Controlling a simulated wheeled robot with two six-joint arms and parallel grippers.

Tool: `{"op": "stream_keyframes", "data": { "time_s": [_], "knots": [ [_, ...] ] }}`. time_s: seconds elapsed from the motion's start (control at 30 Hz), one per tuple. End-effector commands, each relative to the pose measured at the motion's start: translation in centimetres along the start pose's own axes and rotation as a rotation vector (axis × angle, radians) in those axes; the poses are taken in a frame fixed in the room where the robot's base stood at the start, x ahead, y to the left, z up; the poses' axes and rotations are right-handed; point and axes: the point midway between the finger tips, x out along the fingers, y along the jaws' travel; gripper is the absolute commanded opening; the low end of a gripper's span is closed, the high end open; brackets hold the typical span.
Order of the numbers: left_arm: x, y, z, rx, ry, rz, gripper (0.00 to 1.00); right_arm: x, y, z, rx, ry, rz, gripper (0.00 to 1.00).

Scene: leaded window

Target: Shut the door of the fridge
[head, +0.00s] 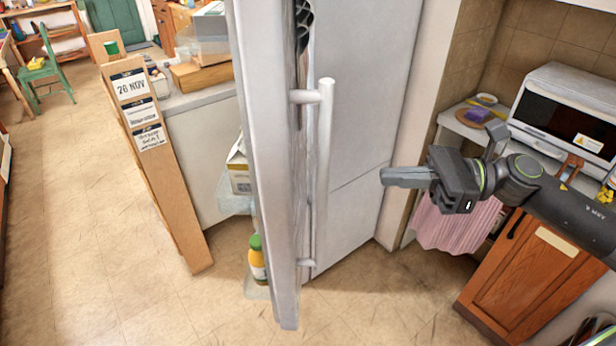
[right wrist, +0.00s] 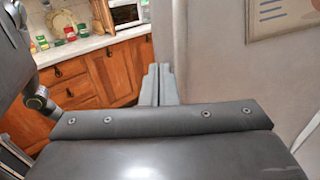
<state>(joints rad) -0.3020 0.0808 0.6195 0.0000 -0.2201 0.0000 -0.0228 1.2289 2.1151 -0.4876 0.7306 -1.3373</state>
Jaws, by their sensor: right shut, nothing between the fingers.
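The fridge door (head: 262,140) stands open and is seen nearly edge-on in the head view. Its upright bar handle (head: 323,180) is on its right side. A bottle with a green cap (head: 257,258) and a carton (head: 239,172) show at its left side. A pale grey fridge panel (head: 368,80) rises behind the handle. My right gripper (head: 386,177) is shut and empty, right of the handle and apart from it. Its closed fingers also show in the right wrist view (right wrist: 159,85), beside a pale upright surface. My left gripper is not in view.
A white toaster oven (head: 568,115) stands on the counter at the right, above a wooden cabinet (head: 525,275). A pink cloth (head: 455,222) hangs nearby. A wooden panel with notes (head: 165,180) stands left of the door. Floor (head: 80,230) is clear at the left.

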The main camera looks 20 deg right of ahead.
Motion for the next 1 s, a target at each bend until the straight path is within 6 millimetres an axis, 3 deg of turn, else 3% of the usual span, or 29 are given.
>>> {"op": "stream_keyframes", "data": {
  "time_s": [0.23, 1.0],
  "knots": [
    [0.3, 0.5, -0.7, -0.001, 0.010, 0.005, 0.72, 2.0, -0.1, 0.1, -0.001, -0.009, -0.003, 0.00],
    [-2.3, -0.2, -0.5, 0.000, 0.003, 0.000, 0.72, 8.4, -0.1, 0.4, 0.003, -0.010, -0.004, 0.00]
  ]
}}
